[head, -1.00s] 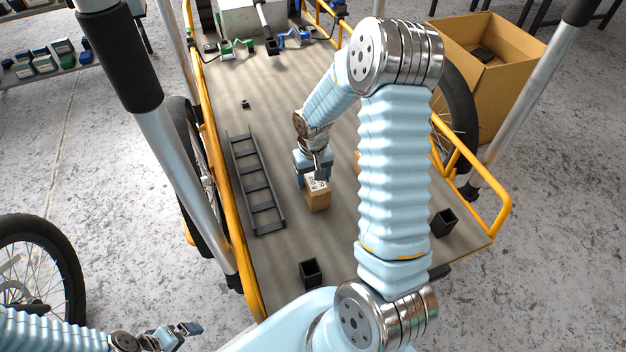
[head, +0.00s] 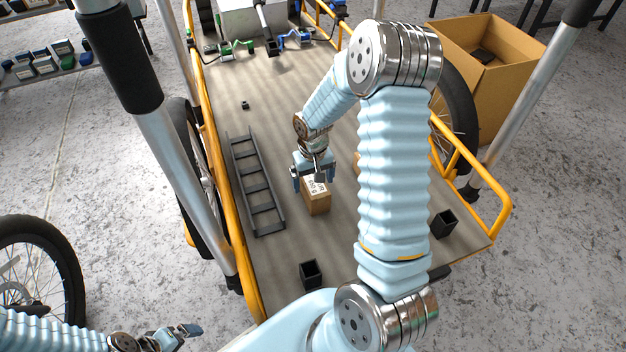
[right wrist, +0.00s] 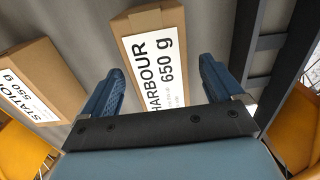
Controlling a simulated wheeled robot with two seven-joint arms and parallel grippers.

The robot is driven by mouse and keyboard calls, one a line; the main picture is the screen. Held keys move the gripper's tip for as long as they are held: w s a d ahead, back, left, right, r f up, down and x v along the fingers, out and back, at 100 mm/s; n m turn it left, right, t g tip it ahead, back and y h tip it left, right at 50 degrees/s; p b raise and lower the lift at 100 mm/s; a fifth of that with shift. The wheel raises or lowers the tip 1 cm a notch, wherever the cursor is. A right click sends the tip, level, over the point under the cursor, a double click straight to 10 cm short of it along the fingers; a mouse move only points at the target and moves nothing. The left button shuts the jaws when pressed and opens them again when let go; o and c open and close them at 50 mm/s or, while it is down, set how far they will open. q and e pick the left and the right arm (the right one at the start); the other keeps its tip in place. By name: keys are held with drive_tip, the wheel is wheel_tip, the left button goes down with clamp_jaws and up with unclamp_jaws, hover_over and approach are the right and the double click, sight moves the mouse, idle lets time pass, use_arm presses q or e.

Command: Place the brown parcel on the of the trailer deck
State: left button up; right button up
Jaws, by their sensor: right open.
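A brown parcel (head: 317,203) with a white label stands on the grey trailer deck (head: 275,95), right of the black ladder-like rack. In the right wrist view the parcel (right wrist: 150,22) reads HARBOUR 650 g. My right gripper (head: 313,183) is open just above it. Its two blue fingers (right wrist: 160,85) are apart, one on either side of the label, with visible gaps to the parcel. A second brown parcel (right wrist: 40,65), its label partly cut off, lies to the left in the wrist view; my right arm mostly hides it in the head view. My left gripper (head: 182,334) is at the lower left, away from the deck.
The black rack (head: 257,185) lies on the deck's left side. Small black square sockets (head: 311,273) stand near the front. Yellow rails (head: 222,180) and silver posts (head: 185,170) edge the deck. An open cardboard box (head: 510,75) stands on the floor at right.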

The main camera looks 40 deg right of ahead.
wheel_tip(320, 180, up, 12)
drive_tip(key=p, duration=0.1)
drive_tip(key=shift+f+p, duration=0.25)
drive_tip(key=shift+p, duration=0.05)
idle(0.3)
